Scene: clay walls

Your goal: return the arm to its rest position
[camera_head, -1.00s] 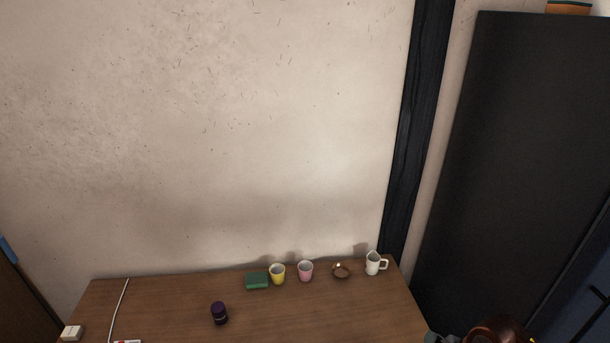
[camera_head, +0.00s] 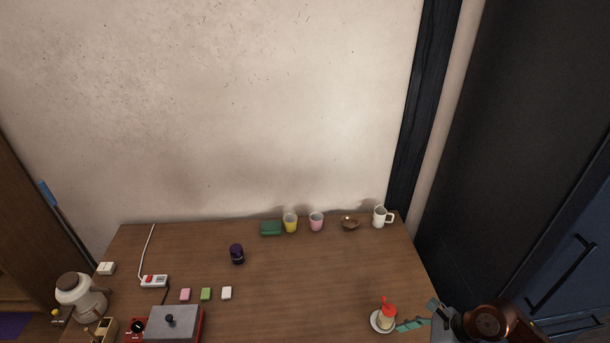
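A dark grey mechanical part, seemingly my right gripper (camera_head: 442,311), shows at the bottom right, beside the table's right edge. Its fingers are too small and partly cut off to tell whether they are open or shut. A shiny copper-brown rounded piece (camera_head: 487,322) is right beside it, past the table's edge; I cannot tell whether it is part of my arm or a separate object. My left gripper is not in view.
The wooden table (camera_head: 310,270) has a clear middle. Cups, a dish and a white mug (camera_head: 381,217) line its back. A dark cabinet (camera_head: 520,150) stands right.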

